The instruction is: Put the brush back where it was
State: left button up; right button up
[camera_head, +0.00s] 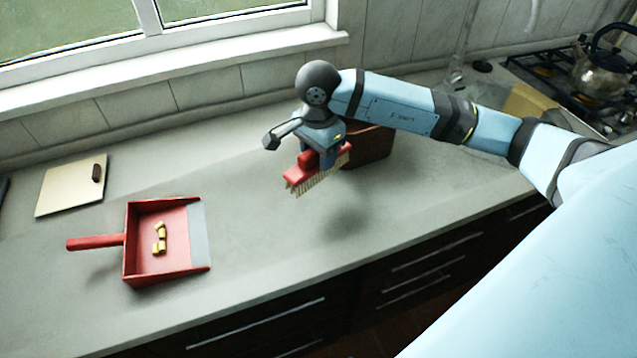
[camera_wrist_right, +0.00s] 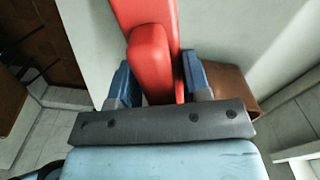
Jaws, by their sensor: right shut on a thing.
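The red brush (camera_head: 302,178) with pale bristles is held above the counter in the head view, bristles down. My right gripper (camera_head: 322,158) is shut on its red handle, which also shows between the blue fingers in the right wrist view (camera_wrist_right: 152,62). A shadow lies on the counter below the brush. A brown box (camera_head: 372,146) stands on the counter just behind and to the right of the brush, partly hidden by my arm. A red dustpan (camera_head: 135,245) with several yellow pieces (camera_head: 160,240) in it lies at the left. My left gripper is not in view.
A cream board (camera_head: 62,190) with a dark handle piece lies at the far left. A gas hob (camera_head: 560,78) with a kettle (camera_head: 603,70) stands at the far right. The counter (camera_head: 270,240) between dustpan and box is clear; its front edge drops to dark drawers.

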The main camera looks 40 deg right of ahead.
notch_tip(320, 180, down, 10)
jog(key=shift+r, duration=0.15)
jog(key=shift+f, duration=0.2)
jog(key=o, duration=0.9)
jog(key=shift+o, duration=0.2)
jog(key=shift+r, duration=0.1)
jog(key=shift+r, duration=0.1)
jog(key=shift+r+p, duration=0.25)
jog(key=shift+p, duration=0.05)
notch_tip(320, 180, up, 12)
jog(key=shift+f+b, duration=0.15)
jog(key=shift+b, duration=0.25)
